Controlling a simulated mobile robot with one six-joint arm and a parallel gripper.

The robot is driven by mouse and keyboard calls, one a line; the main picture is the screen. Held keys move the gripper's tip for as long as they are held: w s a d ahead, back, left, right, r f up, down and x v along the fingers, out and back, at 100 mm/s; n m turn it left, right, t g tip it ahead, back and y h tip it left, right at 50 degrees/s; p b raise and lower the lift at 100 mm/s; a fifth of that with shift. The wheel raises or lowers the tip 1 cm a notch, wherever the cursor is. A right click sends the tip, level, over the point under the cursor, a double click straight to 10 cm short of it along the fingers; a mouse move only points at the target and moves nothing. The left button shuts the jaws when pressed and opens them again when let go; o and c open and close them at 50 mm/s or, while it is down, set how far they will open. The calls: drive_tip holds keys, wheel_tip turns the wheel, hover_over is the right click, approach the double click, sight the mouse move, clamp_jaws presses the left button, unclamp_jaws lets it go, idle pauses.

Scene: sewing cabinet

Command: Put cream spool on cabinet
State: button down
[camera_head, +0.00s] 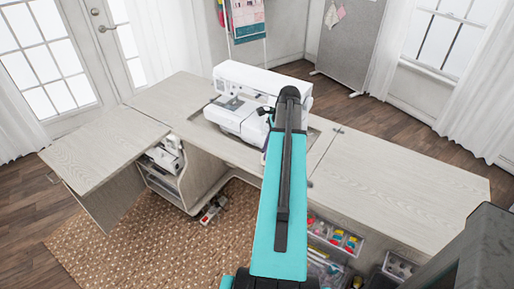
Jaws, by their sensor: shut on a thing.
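The cabinet (408,190) is a pale wood sewing cabinet with a wide top, a folded-out leaf at the left and open storage below. I cannot make out a cream spool in this view. My teal arm reaches up across the middle and covers part of the cabinet top.
A white sewing machine (242,108) stands on the cabinet behind my arm. The right part of the top is bare, as is the left leaf (100,152). A clear drawer (335,236) with several coloured items sits below the top. A woven rug (120,235) covers the floor.

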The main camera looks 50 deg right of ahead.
drive_tip(key=w+d+p, duration=0.1)
drive_tip(key=w, duration=0.5)
drive_tip(key=shift+d+f, duration=0.3)
drive_tip(key=shift+w, duration=0.1)
drive_tip(key=shift+f+p, duration=0.85)
drive_tip(key=shift+f, duration=0.9)
drive_tip(key=c, duration=1.5)
unclamp_jaws()
drive_tip(key=shift+o, duration=0.2)
drive_tip(key=shift+r, duration=0.15)
drive_tip(key=b+v, duration=0.3)
drive_tip(key=v, duration=0.8)
drive_tip(key=shift+r, duration=0.35)
